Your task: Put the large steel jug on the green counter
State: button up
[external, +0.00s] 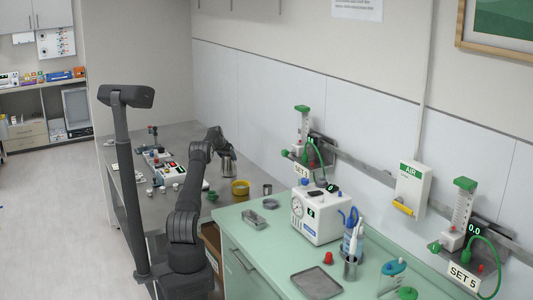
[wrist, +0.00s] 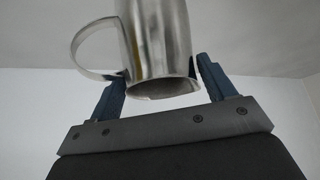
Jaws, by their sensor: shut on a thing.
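The large steel jug (external: 227,168) hangs in my gripper (external: 217,141) over the grey bench in the external view. In the wrist view the jug (wrist: 157,38) sits between the two blue fingers of my gripper (wrist: 162,72), with its looped handle to the left. The upper part of the jug is cut off by the top of the wrist picture. The green counter (external: 275,248) is in front and to the right of the jug in the external view, and the jug is apart from it.
On the green counter stand a small metal tray (external: 261,217), a white gauge box (external: 318,217), a flat grey tray (external: 316,283) and a cup of tools (external: 350,266).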

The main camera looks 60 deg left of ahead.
jog(key=o, duration=1.7)
jog(key=shift+f, duration=0.15)
jog(key=v, duration=1.7)
jog(key=shift+s+d, duration=0.2)
